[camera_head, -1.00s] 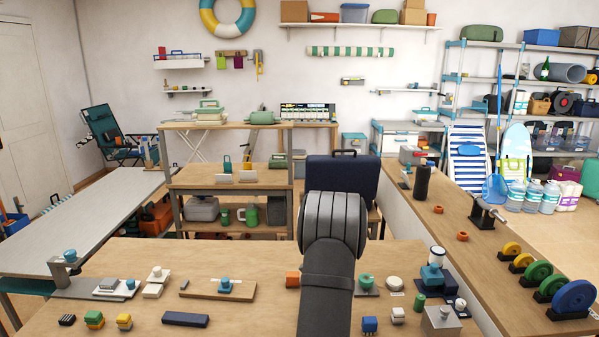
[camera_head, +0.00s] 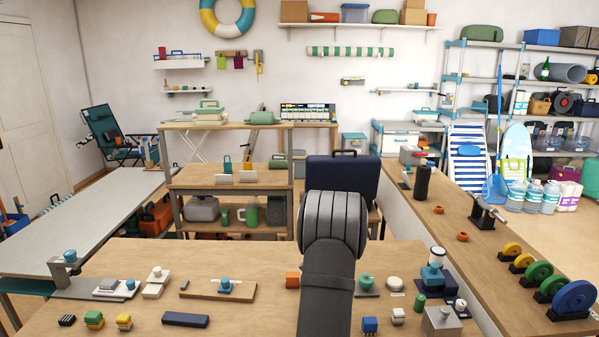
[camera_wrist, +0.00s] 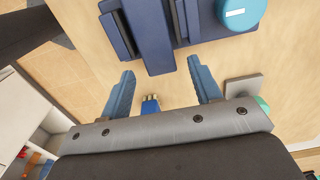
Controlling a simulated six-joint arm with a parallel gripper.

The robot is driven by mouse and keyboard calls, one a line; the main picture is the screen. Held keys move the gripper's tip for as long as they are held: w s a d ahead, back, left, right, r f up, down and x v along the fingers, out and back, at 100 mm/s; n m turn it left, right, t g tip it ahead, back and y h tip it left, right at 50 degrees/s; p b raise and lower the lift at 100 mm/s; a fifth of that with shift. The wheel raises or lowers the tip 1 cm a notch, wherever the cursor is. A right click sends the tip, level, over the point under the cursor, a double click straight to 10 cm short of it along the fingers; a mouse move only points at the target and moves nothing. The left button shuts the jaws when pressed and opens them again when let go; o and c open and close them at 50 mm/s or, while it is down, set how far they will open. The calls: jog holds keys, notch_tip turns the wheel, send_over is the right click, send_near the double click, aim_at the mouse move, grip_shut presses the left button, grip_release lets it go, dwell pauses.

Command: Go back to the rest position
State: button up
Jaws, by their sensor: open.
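My gripper (camera_wrist: 160,68) shows in the wrist view with its two blue fingers spread apart and nothing between them. It hangs above a wooden surface. A small blue block with pale pegs (camera_wrist: 150,104) lies on the wood below, seen between the fingers near the gripper's body. In the head view my dark arm rises over the front bench (camera_head: 255,255), and the gripper itself is hidden from that camera.
In the wrist view, a navy stand (camera_wrist: 152,38) and a blue round-topped part (camera_wrist: 238,12) lie beyond the fingertips. In the head view, several small fixtures line the bench, including a wooden board (camera_head: 205,293) and a navy bar (camera_head: 185,320). A navy case (camera_head: 340,178) stands behind.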

notch_tip(320, 180, up, 9)
notch_tip(320, 180, down, 12)
jog(key=shift+s+f, duration=0.1)
jog(key=r, duration=0.5)
jog(key=shift+s+d+r, duration=0.15)
jog(key=shift+d+r, duration=0.05)
jog(key=shift+d, duration=0.15)
jog(key=s+d+r, duration=0.6)
jog(key=s+d, duration=0.1)
jog(key=d, duration=0.1)
jog(key=w+a+f+m, duration=0.3)
jog(key=w+a, duration=0.3)
jog(key=a, duration=0.2)
jog(key=w+a+f+m, duration=0.4)
jog(key=w+a+m, duration=0.2)
jog(key=a, duration=0.3)
jog(key=shift+w, duration=0.6)
jog(key=shift+f, duration=0.1)
